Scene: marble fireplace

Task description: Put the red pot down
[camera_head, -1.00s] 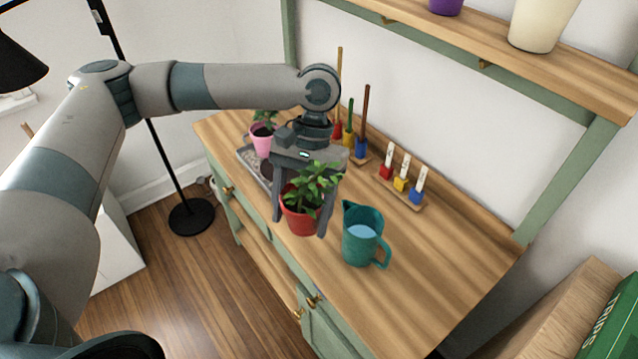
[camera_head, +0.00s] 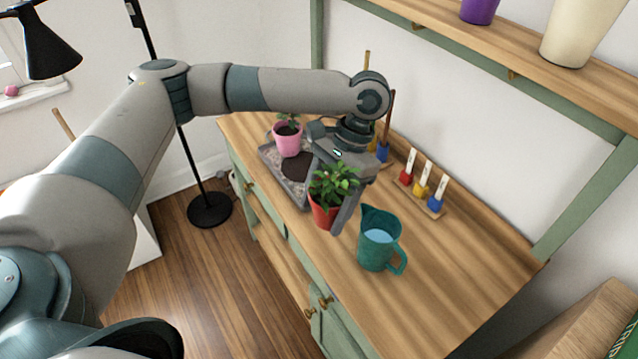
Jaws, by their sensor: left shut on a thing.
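The red pot (camera_head: 322,216) holds a leafy green plant (camera_head: 334,183). My left gripper (camera_head: 328,205) reaches down from above and is shut on the red pot, with one finger on its right side and the other mostly hidden by the plant. The pot is upright or slightly tilted, near the front edge of the wooden bench top (camera_head: 440,285), left of the teal jug. I cannot tell whether its base touches the bench. My right gripper is not in view.
A teal watering jug (camera_head: 378,240) stands close to the right of the pot. A grey tray (camera_head: 268,153) with a pink pot (camera_head: 287,140) and dark soil lies behind left. Small coloured tools in a rack (camera_head: 423,187) stand along the back. The bench's right part is clear.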

